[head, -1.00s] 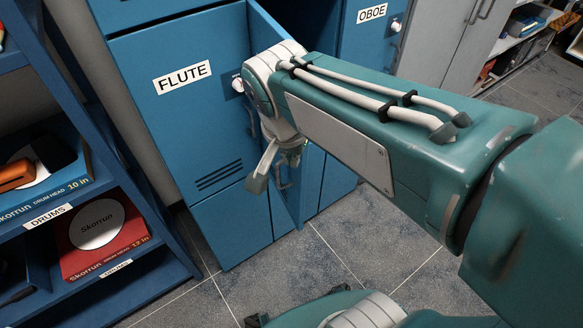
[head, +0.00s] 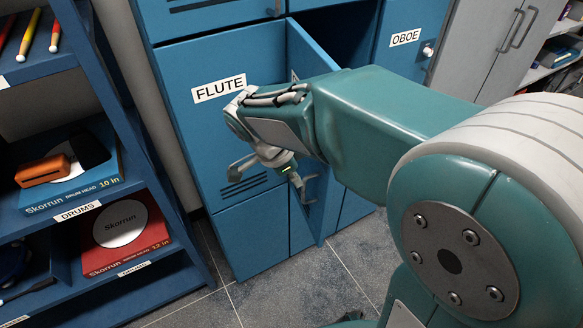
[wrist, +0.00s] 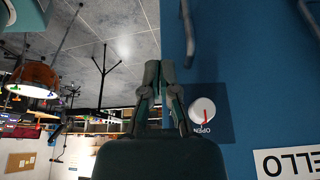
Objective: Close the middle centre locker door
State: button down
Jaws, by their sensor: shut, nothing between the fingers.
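The centre locker door (head: 307,85) is blue and stands open, swung out between the FLUTE and OBOE doors. Its inside compartment shows dark behind it. The wrist view shows its outer face (wrist: 260,80) with a white knob (wrist: 203,111) by the word OPEN, a grey handle (wrist: 188,35) and a partly cut-off, upside-down label ending in ELLO. My gripper (head: 298,184) is on the outer-face side of this door, near its handle. In the wrist view my gripper (wrist: 160,68) has its fingers together, with nothing between them, beside the door's free edge. Contact with the door cannot be told.
The FLUTE door (head: 195,130) is shut on the left, and the OBOE door (head: 398,60) is shut on the right. A blue shelf with drum heads (head: 125,228) stands at the left. Grey cabinets (head: 490,50) stand at the right. Tiled floor (head: 290,295) lies in front.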

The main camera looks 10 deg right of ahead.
jog(key=x, duration=0.4)
jog(key=shift+d+f, duration=0.2)
jog(key=shift+f, duration=0.15)
jog(key=shift+w+d+r, duration=0.1)
jog(key=shift+d, duration=0.8)
jog(key=shift+w+d, duration=0.15)
jog(key=shift+d, duration=0.75)
